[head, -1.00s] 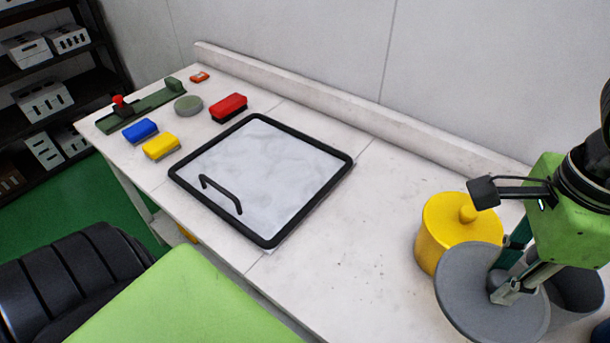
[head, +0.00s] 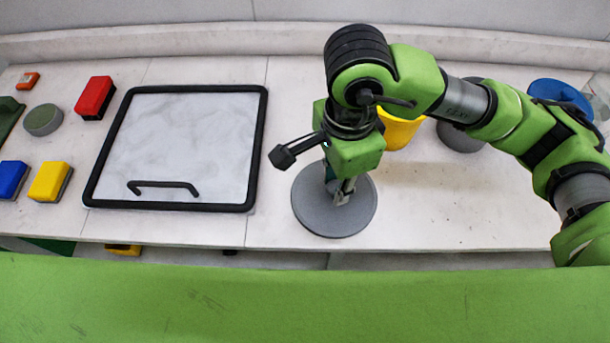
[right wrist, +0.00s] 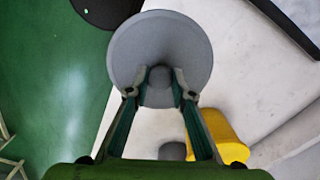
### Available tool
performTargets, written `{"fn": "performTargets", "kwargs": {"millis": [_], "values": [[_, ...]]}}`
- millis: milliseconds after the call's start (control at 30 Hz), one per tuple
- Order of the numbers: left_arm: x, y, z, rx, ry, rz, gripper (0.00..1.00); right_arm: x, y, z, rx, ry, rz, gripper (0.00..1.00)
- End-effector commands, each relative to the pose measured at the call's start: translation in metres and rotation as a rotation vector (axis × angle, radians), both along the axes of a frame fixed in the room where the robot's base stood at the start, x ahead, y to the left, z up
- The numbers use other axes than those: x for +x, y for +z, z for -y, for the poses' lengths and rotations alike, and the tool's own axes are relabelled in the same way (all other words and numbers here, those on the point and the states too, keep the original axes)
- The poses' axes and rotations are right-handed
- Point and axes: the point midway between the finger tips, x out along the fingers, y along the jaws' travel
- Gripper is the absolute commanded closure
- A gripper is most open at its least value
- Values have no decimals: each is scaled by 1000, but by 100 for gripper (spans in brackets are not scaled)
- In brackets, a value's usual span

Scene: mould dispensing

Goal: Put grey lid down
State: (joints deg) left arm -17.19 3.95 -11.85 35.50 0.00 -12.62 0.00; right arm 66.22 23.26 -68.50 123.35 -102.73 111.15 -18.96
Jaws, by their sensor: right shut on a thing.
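The grey lid (head: 320,218) is a round flat disc with a knob on top. My right gripper (head: 342,190) is shut on its knob and holds it near the front edge of the table, right of the black-framed board. In the right wrist view the lid (right wrist: 140,50) lies between and beyond the fingertips of my right gripper (right wrist: 160,82), which close on the knob from both sides. The lid looks level; I cannot tell whether it touches the table. My left gripper is not in view.
The black-framed white board (head: 185,140) with a black handle lies left of the lid. A yellow pot (head: 400,132), a grey pot (head: 460,138) and a blue round thing (head: 560,95) stand behind my right arm. Red (head: 95,97) and yellow (head: 50,182) blocks are at left. Tabletop (head: 440,210) right of the lid is clear.

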Motion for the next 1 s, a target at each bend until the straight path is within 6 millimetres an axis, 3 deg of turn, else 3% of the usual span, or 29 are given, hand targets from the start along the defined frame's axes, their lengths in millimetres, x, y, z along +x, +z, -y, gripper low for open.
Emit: {"fn": "performTargets", "kwargs": {"millis": [100, 400, 600, 800, 1000], "values": [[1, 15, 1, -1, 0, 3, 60, 21, -8, -18, -2, -1, -4, 99], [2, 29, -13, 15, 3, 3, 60, 53, -58, -41, -1, 0, -2, 99], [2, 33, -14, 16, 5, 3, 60, 61, -71, -47, -2, 1, -2, 99], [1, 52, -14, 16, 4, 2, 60, 61, -95, -47, -2, -1, -4, 99], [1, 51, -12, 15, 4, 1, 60, 62, -103, -47, 0, 2, 1, 99]]}}
